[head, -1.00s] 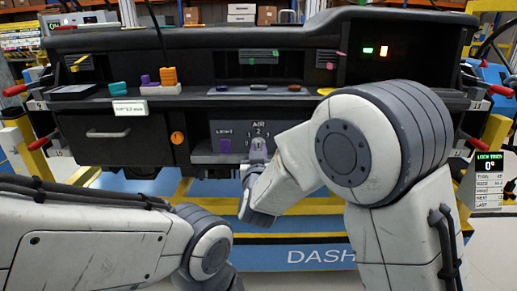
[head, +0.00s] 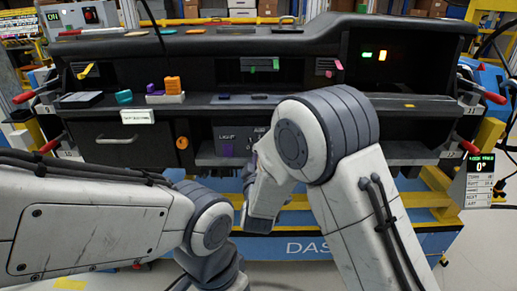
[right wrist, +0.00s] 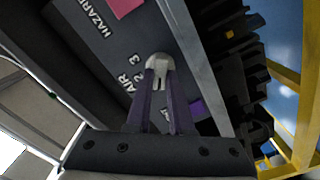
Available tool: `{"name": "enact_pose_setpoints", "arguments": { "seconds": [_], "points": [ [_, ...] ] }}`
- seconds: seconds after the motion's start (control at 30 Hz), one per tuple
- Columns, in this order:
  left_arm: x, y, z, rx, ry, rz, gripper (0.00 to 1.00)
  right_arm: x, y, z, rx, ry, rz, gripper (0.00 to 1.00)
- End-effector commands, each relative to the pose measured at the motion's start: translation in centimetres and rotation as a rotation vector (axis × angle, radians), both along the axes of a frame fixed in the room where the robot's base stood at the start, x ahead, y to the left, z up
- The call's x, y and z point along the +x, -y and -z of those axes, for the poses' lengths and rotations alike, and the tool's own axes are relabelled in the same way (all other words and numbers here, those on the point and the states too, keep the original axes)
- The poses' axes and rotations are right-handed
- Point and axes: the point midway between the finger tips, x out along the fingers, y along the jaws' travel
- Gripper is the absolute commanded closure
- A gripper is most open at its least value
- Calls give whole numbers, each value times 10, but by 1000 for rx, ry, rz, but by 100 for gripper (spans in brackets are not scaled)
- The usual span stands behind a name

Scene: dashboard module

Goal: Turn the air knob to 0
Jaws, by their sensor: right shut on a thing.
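The air knob (right wrist: 159,62) is a pale grey, rounded piece on the dark panel in the right wrist view. Printed digits and the AIR label (right wrist: 130,83) lie beside it. My right gripper (right wrist: 160,82) has its two purple fingers shut on the knob, one on each side. Which digit the knob points to I cannot tell. In the head view the AIR label (head: 262,132) shows at the edge of my right arm, which hides the knob. My left arm reaches in from the left and bends down low in front; its gripper is out of view.
A purple light control (head: 228,150) sits left of the AIR label. An orange knob (head: 182,142) and a drawer handle (head: 115,138) are further left. Small coloured blocks (head: 172,85) lie on the dashboard shelf. A screen (head: 480,175) stands at the right.

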Motion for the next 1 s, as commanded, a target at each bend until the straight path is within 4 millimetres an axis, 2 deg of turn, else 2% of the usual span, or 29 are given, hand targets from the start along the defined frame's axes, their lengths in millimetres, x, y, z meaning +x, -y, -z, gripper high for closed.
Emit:
{"name": "enact_pose_setpoints", "arguments": {
  "seconds": [0.1,0.5,0.73,1.0],
  "points": [
    [0,0,-14,0,0,0,50,0,-1,-3,-114,-3,-2,100],
    [0,0,-39,0,0,0,50,0,-2,0,-445,-2,-3,100],
    [0,0,-47,0,0,0,50,0,-2,1,-564,-1,-4,100],
    [0,0,-50,0,0,0,50,0,-2,3,-624,0,-4,100]
  ]
}}
